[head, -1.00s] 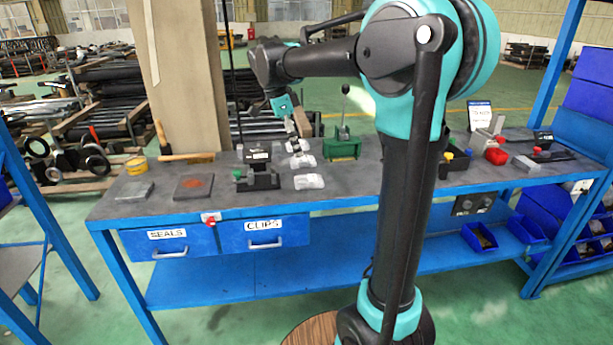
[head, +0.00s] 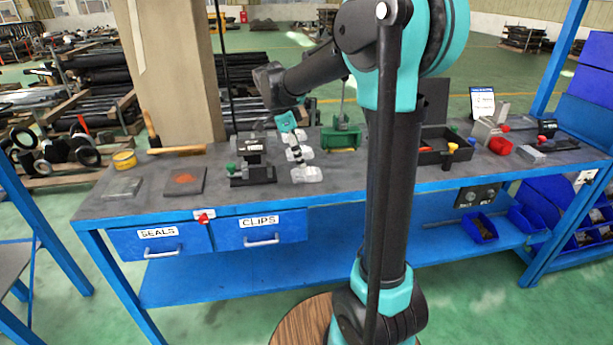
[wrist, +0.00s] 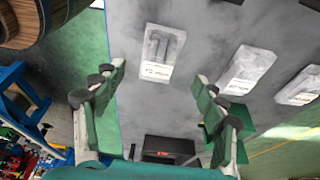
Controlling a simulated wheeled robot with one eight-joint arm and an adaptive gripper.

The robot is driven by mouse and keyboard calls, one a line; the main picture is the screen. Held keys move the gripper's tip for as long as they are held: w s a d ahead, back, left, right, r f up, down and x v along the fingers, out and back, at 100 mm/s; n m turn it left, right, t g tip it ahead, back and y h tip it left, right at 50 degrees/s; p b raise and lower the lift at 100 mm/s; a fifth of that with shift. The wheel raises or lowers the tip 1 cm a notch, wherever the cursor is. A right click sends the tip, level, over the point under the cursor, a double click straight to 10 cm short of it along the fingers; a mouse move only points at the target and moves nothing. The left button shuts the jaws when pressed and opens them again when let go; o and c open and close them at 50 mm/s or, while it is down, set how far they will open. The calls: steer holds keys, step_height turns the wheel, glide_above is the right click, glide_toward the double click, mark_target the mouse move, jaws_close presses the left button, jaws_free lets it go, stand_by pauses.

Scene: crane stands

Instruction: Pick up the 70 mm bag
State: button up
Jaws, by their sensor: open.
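Three clear bags with white labels lie in a row on the grey bench top. The front bag (head: 307,174) is nearest the bench's front edge; the middle bag (head: 305,154) and the back bag (head: 300,138) lie behind it. In the wrist view the front bag (wrist: 160,52) lies ahead of the fingertips, slightly above centre. Its label seems to begin with 70, but the print is too small to be sure. The other two bags (wrist: 246,70) (wrist: 299,86) lie to its right. My gripper (head: 297,155) is open and empty above the row; it also shows in the wrist view (wrist: 162,84).
A black fixture with a green knob (head: 251,162) stands just left of the bags. A green press (head: 341,137) stands behind right. A black tray (head: 442,150) is further right. Two drawers, SEALS and CLIPS (head: 261,229), are below the bench edge.

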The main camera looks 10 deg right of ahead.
mark_target(305, 171)
steer(key=shift+x, duration=3.3)
steer(key=shift+c, duration=0.4)
steer(key=c, duration=1.3)
steer(key=shift+c, duration=0.2)
